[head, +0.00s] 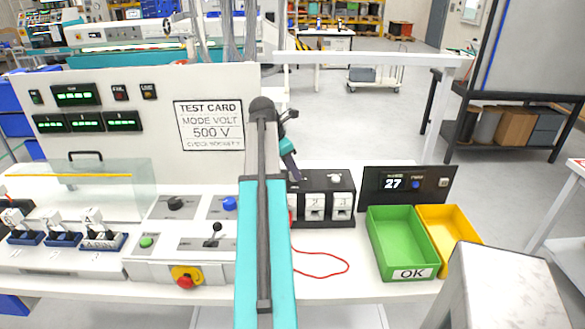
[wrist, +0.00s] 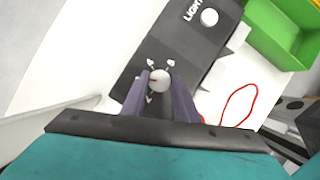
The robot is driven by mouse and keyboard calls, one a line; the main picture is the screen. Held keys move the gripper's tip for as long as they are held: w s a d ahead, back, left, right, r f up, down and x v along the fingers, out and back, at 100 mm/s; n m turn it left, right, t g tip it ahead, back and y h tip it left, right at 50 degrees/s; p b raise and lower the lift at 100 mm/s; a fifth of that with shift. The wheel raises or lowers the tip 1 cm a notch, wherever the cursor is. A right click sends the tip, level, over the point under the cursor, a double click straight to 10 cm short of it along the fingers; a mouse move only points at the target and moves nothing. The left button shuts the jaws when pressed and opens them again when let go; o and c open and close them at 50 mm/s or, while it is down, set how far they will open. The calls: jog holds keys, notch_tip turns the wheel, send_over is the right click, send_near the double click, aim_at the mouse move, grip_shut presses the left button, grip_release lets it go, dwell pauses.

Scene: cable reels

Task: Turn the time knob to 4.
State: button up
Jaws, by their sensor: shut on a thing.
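My gripper (wrist: 159,84) is shut on the knob, with one finger on each side. In the head view my gripper (head: 294,176) reaches down to the left end of the black box (head: 325,181). My arm hides that end of the box, and the knob is not visible there.
A second white knob (wrist: 209,17) beside the letters LIGHT is close by on the same dark box. A green OK bin (head: 402,272) and a yellow bin (head: 462,223) stand to the right. A red wire (head: 322,276) lies in front of the box.

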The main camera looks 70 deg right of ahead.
jog(key=m+p, duration=0.1)
jog(key=m+y+p, duration=0.1)
jog(key=m, duration=0.1)
jog(key=m+g+p, duration=0.1)
jog(key=m+p, duration=0.1)
jog(key=shift+w+d+r+y, duration=0.2)
jog(key=shift+d+r+y, duration=0.05)
jog(key=shift+d+y, duration=0.05)
jog(key=m+y+p, duration=0.1)
jog(key=m, duration=0.2)
jog(key=shift+d+f+m+p, duration=0.1)
jog(key=shift+m+p, duration=0.2)
jog(key=shift+p, duration=0.05)
jog(key=shift+f+m+y+p, duration=0.1)
jog(key=shift+m+y+p, duration=0.35)
jog(key=shift+m, duration=0.75)
jog(key=o, duration=1.1)
jog(key=shift+c, duration=0.2)
jog(key=shift+b, duration=0.3)
